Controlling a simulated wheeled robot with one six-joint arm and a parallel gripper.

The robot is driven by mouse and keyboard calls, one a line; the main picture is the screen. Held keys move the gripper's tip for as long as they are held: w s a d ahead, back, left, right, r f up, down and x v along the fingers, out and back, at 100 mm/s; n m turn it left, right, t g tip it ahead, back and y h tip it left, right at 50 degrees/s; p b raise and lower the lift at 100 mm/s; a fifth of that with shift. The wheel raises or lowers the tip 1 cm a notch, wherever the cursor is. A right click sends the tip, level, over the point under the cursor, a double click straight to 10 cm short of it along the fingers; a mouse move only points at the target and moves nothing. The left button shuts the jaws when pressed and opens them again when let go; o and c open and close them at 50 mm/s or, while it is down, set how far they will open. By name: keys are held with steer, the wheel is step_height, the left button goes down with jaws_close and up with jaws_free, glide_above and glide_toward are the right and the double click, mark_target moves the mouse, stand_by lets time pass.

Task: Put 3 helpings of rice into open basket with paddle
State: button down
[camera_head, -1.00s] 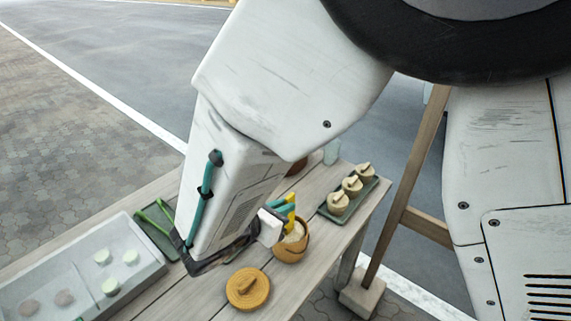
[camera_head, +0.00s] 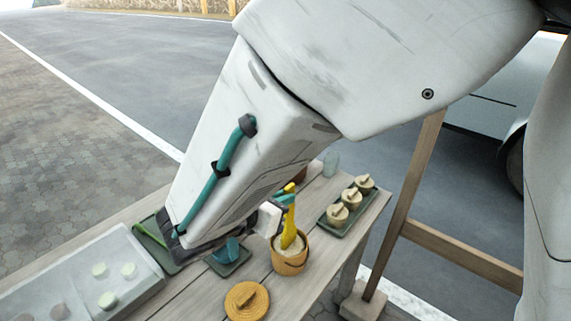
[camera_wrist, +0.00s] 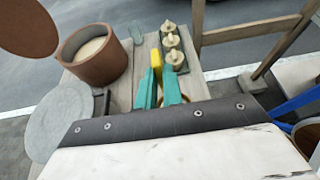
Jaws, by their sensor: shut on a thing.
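The open basket (camera_head: 289,268) is round and yellow-brown and stands on the wooden table in the head view. Pale rice (camera_head: 291,251) shows inside it. My gripper (camera_head: 286,199) is above the basket, its teal fingers shut on the yellow paddle (camera_head: 290,230). The paddle points steeply down, its lower end over or in the basket; I cannot tell whether it touches the rice. In the wrist view, the paddle (camera_wrist: 155,58) shows between the teal fingers of my gripper (camera_wrist: 160,85). A brown round pot (camera_wrist: 97,68) with pale rice inside is at the left there.
A round woven lid (camera_head: 247,301) lies in front of the basket. A green tray with lidded small baskets (camera_head: 338,215) is at the right. A white divided tray (camera_head: 130,292) is at the left. A dark square plate (camera_head: 228,262) with a teal thing lies left of the basket.

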step_height(320, 180, up, 7)
steer(key=shift+f, duration=0.2)
stand_by(0.3)
stand_by(0.4)
